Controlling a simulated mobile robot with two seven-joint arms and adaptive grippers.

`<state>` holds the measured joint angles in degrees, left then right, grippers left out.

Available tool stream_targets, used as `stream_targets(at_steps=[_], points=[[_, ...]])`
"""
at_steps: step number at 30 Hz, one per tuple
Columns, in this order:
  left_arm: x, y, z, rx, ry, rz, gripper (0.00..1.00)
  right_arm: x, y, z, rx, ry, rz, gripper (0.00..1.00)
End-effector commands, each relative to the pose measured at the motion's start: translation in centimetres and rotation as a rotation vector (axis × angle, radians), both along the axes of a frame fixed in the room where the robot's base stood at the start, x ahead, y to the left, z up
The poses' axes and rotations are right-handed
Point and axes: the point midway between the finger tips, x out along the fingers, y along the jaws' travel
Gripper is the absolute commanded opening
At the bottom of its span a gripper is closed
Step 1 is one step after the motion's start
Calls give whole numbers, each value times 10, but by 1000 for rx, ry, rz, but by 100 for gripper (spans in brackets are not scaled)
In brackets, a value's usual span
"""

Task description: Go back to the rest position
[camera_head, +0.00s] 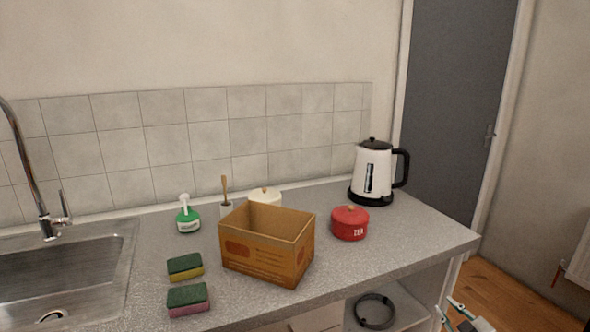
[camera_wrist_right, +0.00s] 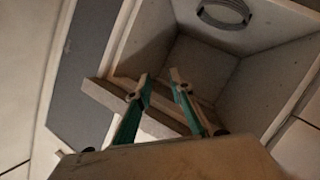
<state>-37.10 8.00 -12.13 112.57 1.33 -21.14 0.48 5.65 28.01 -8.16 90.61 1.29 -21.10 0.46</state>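My right gripper (camera_head: 447,309) shows at the bottom right edge of the head view, low beside the counter's right end, with only its finger end in the frame. In the right wrist view its two green-sided fingers (camera_wrist_right: 160,77) stand apart with nothing between them, so it is open and empty. Behind them is the open shelf space under the counter. My left gripper is in neither view.
The grey counter (camera_head: 400,236) holds a cardboard box (camera_head: 262,252), two sponges (camera_head: 187,299), a green bottle (camera_head: 187,217), a red pot (camera_head: 349,223), a cream pot (camera_head: 265,197) and a kettle (camera_head: 373,174). A sink (camera_head: 75,265) is left. A dark coil (camera_head: 374,311) lies on the shelf below.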

Motion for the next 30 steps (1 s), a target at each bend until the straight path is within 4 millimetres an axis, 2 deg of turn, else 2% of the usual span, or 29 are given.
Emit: stream_targets(at_steps=[1,3,5,9,12,18,21,24,30], points=[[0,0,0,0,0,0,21,-23,22,-26,30,35,18,21],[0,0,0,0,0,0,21,-52,49,-54,69,76,38,21],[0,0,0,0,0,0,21,-78,72,-76,105,111,52,21],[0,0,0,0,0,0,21,-147,124,-119,195,193,76,21],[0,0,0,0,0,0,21,-197,158,-140,262,249,81,21],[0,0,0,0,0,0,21,-287,210,-160,384,345,68,21],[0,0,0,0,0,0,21,-316,226,-162,424,374,57,21],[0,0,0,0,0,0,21,-333,234,-162,450,393,48,21],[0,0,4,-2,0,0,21,-334,235,-159,453,393,48,21]])
